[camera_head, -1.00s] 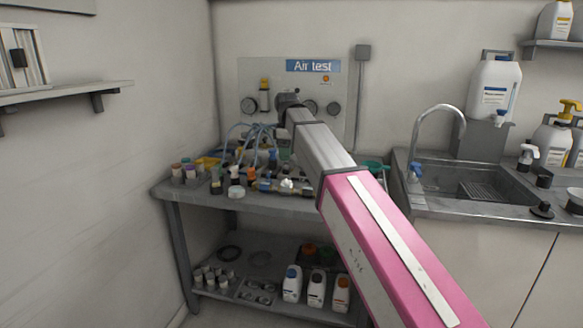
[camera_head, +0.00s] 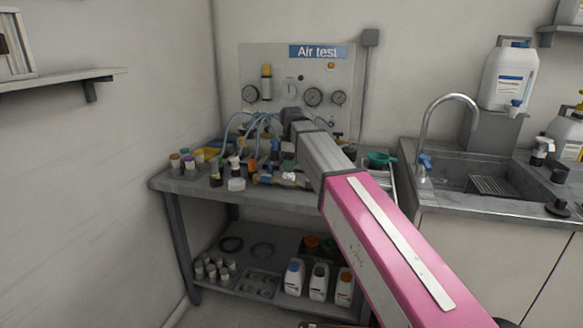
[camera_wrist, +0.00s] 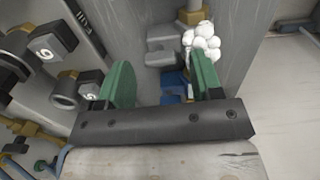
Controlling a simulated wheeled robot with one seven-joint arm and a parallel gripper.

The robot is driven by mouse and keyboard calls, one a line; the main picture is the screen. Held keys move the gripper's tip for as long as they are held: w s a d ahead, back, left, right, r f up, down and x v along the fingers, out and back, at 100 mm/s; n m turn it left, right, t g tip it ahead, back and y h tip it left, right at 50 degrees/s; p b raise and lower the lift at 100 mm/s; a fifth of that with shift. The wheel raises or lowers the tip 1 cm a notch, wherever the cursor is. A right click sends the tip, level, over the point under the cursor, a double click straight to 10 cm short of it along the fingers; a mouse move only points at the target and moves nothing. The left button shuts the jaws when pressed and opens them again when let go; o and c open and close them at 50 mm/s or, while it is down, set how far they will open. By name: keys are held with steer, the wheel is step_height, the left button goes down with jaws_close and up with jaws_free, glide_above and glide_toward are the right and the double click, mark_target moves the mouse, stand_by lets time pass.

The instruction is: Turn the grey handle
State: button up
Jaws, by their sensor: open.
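My gripper (camera_wrist: 162,80) is open, its two green finger pads apart, in the wrist view. Between and beyond the pads are a grey blocky part (camera_wrist: 163,45), which may be the grey handle, and a blue part (camera_wrist: 174,84) lower down. No clear contact with either shows. In the head view my arm reaches over the bench and hides the fingers. I cannot tell for sure which part is the grey handle.
A white knobbly piece (camera_wrist: 203,42) and a brass-coloured fitting (camera_wrist: 194,14) sit by the right pad. The bench (camera_head: 190,187) is crowded with bottles, fittings and blue hoses (camera_head: 238,122). A sink (camera_head: 465,180) is on the right, a wall shelf (camera_head: 60,82) on the left.

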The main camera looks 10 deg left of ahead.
steer(key=shift+f, duration=0.65)
steer(key=c, duration=0.9)
steer(key=shift+c, duration=0.2)
